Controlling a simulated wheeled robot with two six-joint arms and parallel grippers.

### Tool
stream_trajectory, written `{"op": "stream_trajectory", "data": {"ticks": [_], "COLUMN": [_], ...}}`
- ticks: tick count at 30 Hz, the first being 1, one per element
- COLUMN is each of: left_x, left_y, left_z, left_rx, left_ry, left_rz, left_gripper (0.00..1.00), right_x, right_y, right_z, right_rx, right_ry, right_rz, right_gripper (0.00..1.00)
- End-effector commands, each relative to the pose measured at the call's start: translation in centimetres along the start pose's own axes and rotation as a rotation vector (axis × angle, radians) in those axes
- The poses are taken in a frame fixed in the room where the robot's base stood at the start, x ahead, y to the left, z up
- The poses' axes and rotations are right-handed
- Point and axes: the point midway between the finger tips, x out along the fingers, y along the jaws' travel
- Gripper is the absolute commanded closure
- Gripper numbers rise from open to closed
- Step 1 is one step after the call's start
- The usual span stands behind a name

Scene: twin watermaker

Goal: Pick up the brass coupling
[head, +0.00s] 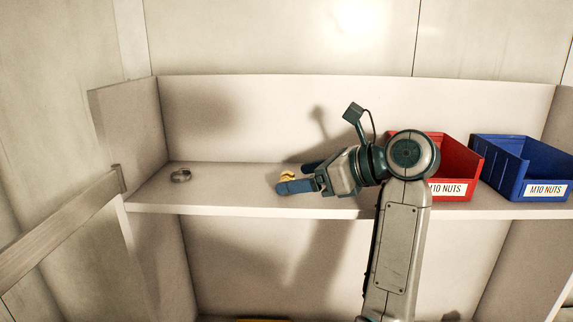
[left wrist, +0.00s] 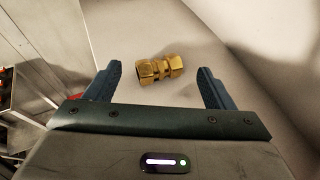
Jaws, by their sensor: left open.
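The brass coupling (head: 288,175) lies on the shelf, partly hidden by my left gripper in the head view. In the left wrist view the coupling (left wrist: 161,69) lies on its side, a gold fitting with hex nuts at its ends. My left gripper (head: 297,177) reaches over the shelf from the right with its blue fingers apart. In the left wrist view the gripper (left wrist: 160,72) is open, with the coupling showing between its fingertips and a gap on each side. I cannot tell how high the fingers are above the shelf. My right gripper is not seen.
A grey metal ring (head: 181,175) lies at the left of the shelf (head: 230,200). A red bin (head: 461,160) and a blue bin (head: 520,165), both labelled M10 NUTS, stand at the right. The shelf has a back wall and side walls. Free room lies between ring and coupling.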

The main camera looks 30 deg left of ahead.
Motion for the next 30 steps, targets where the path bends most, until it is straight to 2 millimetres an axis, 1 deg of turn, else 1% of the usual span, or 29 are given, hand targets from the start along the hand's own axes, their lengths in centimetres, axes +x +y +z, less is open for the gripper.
{"op": "stream_trajectory", "data": {"ticks": [1, 4, 9, 15, 17, 18, 22, 23, 30], "left_x": [-0.1, 1.4, 2.3, 2.3, 2.3, 2.3, 2.3, 2.3, 2.3], "left_y": [0.1, 0.1, 0.0, 0.0, 0.0, 0.0, 0.0, 0.0, 0.0], "left_z": [0.5, 0.3, 0.1, 0.0, 0.0, 0.0, 0.0, 0.0, 0.0], "left_rx": [0.001, 0.0, 0.0, 0.0, 0.0, 0.0, 0.0, 0.0, -0.001], "left_ry": [0.0, -0.002, 0.0, 0.0, 0.0, 0.0, 0.0, 0.0, 0.0], "left_rz": [0.001, 0.004, 0.001, 0.0, 0.0, 0.0, 0.0, 0.0, 0.0], "left_gripper": [0.23, 0.23, 0.23, 0.23, 0.33, 0.41, 0.67, 0.7, 0.7], "right_x": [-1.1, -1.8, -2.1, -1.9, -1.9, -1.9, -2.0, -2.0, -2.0], "right_y": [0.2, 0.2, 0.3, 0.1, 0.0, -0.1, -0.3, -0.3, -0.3], "right_z": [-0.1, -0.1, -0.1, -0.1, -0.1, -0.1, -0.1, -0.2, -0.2], "right_rx": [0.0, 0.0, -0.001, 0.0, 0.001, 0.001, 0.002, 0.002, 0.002], "right_ry": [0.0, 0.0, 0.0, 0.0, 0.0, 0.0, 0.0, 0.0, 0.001], "right_rz": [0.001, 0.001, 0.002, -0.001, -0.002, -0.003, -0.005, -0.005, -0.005], "right_gripper": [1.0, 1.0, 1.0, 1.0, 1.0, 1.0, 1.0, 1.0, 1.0]}}
